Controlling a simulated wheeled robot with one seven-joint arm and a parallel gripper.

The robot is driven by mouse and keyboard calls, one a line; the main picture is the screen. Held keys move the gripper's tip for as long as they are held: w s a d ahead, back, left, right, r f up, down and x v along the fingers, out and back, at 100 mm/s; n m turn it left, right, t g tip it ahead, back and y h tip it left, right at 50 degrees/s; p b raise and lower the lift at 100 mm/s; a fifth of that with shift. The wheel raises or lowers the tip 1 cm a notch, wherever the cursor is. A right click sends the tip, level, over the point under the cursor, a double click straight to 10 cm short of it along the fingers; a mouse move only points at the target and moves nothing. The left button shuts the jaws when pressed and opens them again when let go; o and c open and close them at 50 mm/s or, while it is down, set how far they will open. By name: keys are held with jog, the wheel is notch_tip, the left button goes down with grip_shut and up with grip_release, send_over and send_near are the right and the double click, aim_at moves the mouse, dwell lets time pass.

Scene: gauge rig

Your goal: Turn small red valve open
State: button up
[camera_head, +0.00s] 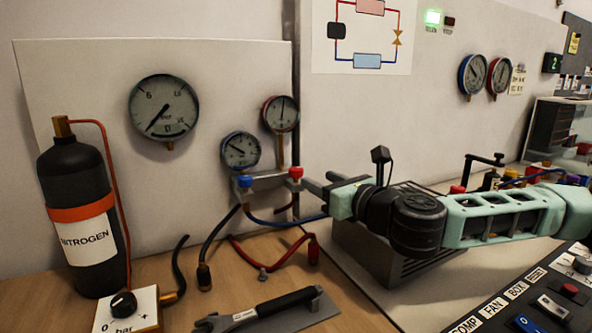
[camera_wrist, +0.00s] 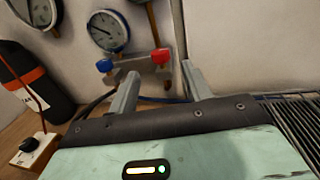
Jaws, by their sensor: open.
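The small red valve knob (camera_head: 295,172) sits on the right end of the grey gauge manifold (camera_head: 268,182), with a blue knob (camera_head: 244,181) on its left end. My gripper (camera_head: 318,181) is just right of the red knob, with its jaws open and empty. In the wrist view, the red knob (camera_wrist: 160,56) appears between and beyond the two fingertips of my gripper (camera_wrist: 158,75), nearer the left one. The blue knob (camera_wrist: 104,65) is outside the left finger. I cannot tell whether a finger touches the manifold.
Two gauges (camera_head: 240,150) (camera_head: 281,113) stand above the manifold. Hoses (camera_head: 270,262) hang below it. A black nitrogen bottle (camera_head: 82,215) stands at the left, and a wrench (camera_head: 262,312) lies in front on the wooden table. A grey finned block (camera_head: 375,260) is under my arm.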

aim_at(300, 171)
jog(key=x, duration=1)
jog(key=c, duration=0.9)
